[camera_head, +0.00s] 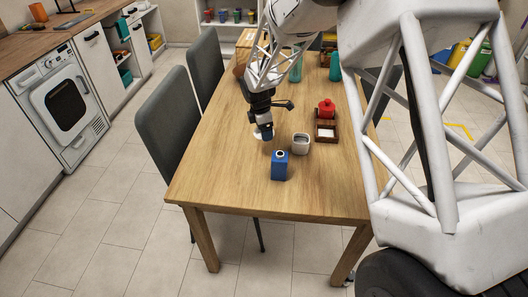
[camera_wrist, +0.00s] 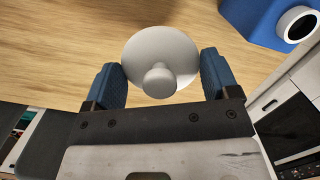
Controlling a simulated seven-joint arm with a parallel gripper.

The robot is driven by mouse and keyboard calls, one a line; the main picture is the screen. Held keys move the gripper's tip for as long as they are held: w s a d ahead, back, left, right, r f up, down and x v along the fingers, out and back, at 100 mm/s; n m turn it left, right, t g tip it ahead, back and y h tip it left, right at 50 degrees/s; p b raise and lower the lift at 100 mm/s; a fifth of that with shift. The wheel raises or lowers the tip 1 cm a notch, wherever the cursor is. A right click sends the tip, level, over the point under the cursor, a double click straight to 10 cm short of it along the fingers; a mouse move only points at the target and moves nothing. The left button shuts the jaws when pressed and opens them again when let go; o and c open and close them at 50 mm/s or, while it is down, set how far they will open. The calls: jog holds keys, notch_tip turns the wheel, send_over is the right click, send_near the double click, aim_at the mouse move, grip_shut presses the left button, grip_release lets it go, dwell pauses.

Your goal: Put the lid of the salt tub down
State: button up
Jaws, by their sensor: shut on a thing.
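A round white lid with a knob (camera_wrist: 158,48) is between the two blue fingers of my gripper (camera_wrist: 162,80), which is shut on its knob in the wrist view. The lid also shows as a small pale disc in the head view (camera_head: 261,136), below my gripper (camera_head: 265,128). It is over the wooden table (camera_head: 225,180); its exact height above the top is hard to tell. A white tub (camera_head: 301,144), open at the top, stands on the table just right of the lid, apart from it.
A blue box with a round white top (camera_head: 279,166) stands in front of the tub; it also shows in the wrist view (camera_wrist: 262,22). The table's left front is bare. Grey chairs (camera_head: 168,118) line the left side.

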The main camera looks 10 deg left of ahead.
send_over(265, 154)
jog(key=shift+a+f, duration=0.2)
jog(key=shift+f, duration=2.75)
jog(key=shift+f, duration=1.85)
jog(key=shift+f, duration=0.15)
jog(key=o, duration=0.8)
jog(key=r, duration=0.4)
jog(key=a+r, duration=0.1)
jog(key=r, duration=0.7)
jog(key=shift+s+a, duration=0.15)
jog(key=shift+s, duration=0.05)
jog(key=shift+r, duration=0.15)
